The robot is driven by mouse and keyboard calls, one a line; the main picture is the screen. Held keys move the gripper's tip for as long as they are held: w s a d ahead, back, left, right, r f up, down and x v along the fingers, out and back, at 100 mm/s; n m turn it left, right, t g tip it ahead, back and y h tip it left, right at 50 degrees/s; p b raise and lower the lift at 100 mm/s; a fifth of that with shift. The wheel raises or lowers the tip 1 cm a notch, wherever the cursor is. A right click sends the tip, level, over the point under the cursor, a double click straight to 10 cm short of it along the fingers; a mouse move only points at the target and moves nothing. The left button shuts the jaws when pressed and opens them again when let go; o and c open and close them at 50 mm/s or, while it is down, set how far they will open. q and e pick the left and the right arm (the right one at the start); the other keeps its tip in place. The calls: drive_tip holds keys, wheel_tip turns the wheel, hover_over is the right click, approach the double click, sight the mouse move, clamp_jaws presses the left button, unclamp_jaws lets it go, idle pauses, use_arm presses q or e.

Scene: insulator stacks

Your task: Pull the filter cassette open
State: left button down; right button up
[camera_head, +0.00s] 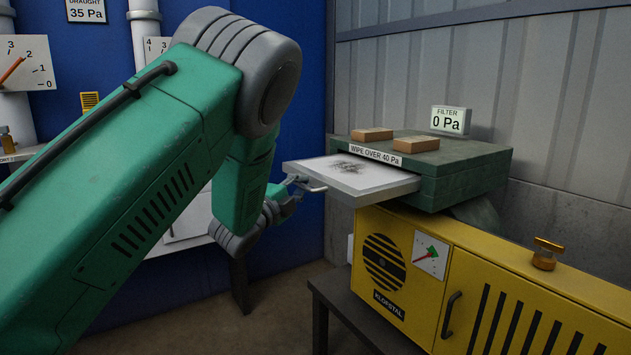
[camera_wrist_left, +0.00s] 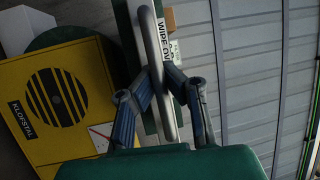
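The filter cassette (camera_head: 350,176) is a pale tray with a dark soot patch on its white surface. In the head view it sticks well out of the green housing (camera_head: 468,170), toward the left. Its metal handle (camera_head: 314,187) is on the front face and shows as a silver bar (camera_wrist_left: 158,60) in the wrist view. My left gripper (camera_head: 297,184) is at this handle. In the wrist view its two fingers (camera_wrist_left: 157,76) close on the bar from both sides. My right gripper is not in view.
Two tan blocks (camera_head: 372,135) (camera_head: 415,144) lie on the housing, by a "FILTER 0 Pa" display (camera_head: 451,120). A yellow machine (camera_head: 480,285) with a brass knob (camera_head: 547,254) stands below. A blue panel (camera_head: 300,100) with gauges is behind my arm.

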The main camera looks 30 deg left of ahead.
use_arm(q)
drive_tip(key=s, duration=0.1)
drive_tip(key=s+a, duration=0.1)
drive_tip(key=s, duration=0.1)
drive_tip(key=s+a, duration=0.1)
drive_tip(key=shift+s+f, duration=0.2)
drive_tip(key=shift+f, duration=0.1)
drive_tip(key=shift+d, duration=0.1)
drive_tip(key=c, duration=1.6)
unclamp_jaws()
drive_tip(key=shift+w, duration=0.15)
drive_tip(key=shift+r, duration=0.1)
